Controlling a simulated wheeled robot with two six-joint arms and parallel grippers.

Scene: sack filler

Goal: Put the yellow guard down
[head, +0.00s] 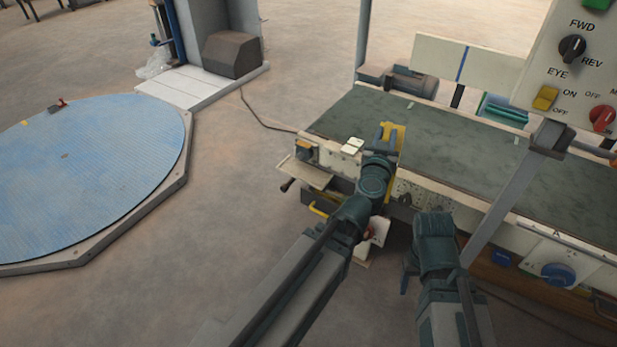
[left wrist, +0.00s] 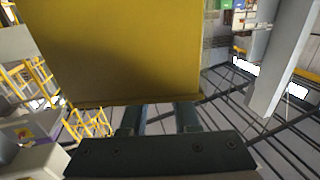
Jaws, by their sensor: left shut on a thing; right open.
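The yellow guard (head: 398,132) shows as a narrow yellow strip at the near left end of the conveyor's dark belt, partly hidden by my left gripper (head: 384,132). In the left wrist view the guard (left wrist: 120,50) is a broad, flat yellow plate filling the upper left. My left gripper's fingers (left wrist: 160,116) are shut on its lower edge. I cannot tell whether the guard touches the conveyor. My right gripper (head: 408,268) is lower, in front of the conveyor's near side, open and apart from the guard; its fingertips are hard to make out.
The green belt (head: 470,145) is mostly bare. A control panel (head: 575,65) on a grey post stands at the right. A small shelf (head: 305,172) juts from the conveyor's left end. A blue round turntable (head: 90,175) lies at the left, with open floor between.

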